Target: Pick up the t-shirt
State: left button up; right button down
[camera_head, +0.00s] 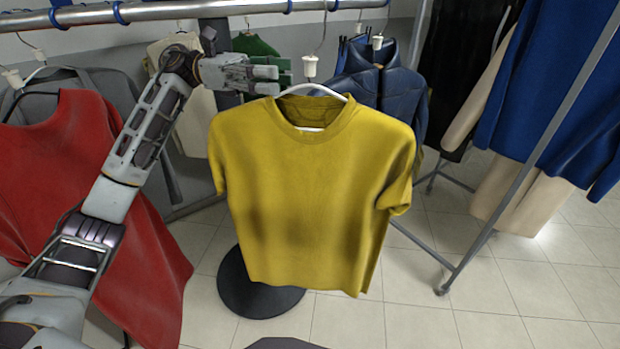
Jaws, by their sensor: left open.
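A yellow t-shirt (310,200) hangs upright on a white hanger (312,88) in the middle of the head view. The hanger's white collar (310,67) and thin metal hook rise above the neck toward the rail. My left gripper (278,80) is open, just left of the hanger's collar and above the shirt's left-hand shoulder. Its fingers point right, toward the collar. There seems to be a small gap between them, and I see nothing held. My right gripper is not in view.
A metal rail (150,11) with blue rings runs along the top. A red garment (70,190) hangs at left, behind my left arm. A dark blue jacket (385,90) hangs behind the shirt. A round black base (255,290) stands on the tiled floor. A slanted metal pole (530,160) crosses at right.

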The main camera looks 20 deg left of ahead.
aim_at(299, 94)
pick_arm(q)
jog(key=shift+w+d+p, duration=0.1)
jog(key=shift+d+p, duration=0.55)
jog(key=shift+d, duration=2)
grip_shut()
